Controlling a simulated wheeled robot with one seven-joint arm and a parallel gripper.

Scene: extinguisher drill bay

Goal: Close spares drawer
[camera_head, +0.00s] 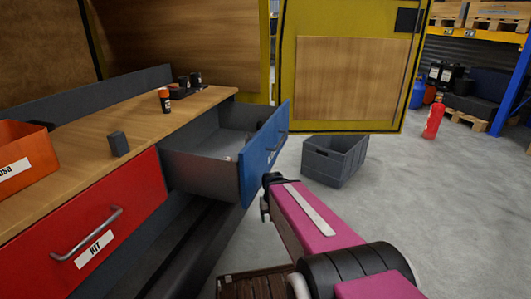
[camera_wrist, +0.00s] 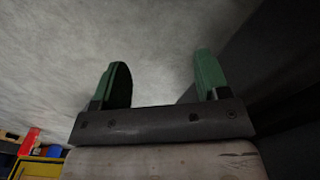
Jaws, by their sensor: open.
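The drawer with the blue front (camera_head: 263,153) is pulled well out of the wooden-topped bench in the head view. Its grey inside shows, nearly empty, with one small pale item near the front. A metal handle and a small pale label sit on the blue front; I cannot read the label.
A closed red drawer (camera_head: 98,227) marked KIT is to the left. On the bench top (camera_head: 140,126) are an orange bin (camera_head: 30,165), a grey block (camera_head: 119,144) and an orange-black can (camera_head: 164,100). A grey crate (camera_head: 334,160) stands on the floor beyond the blue front.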

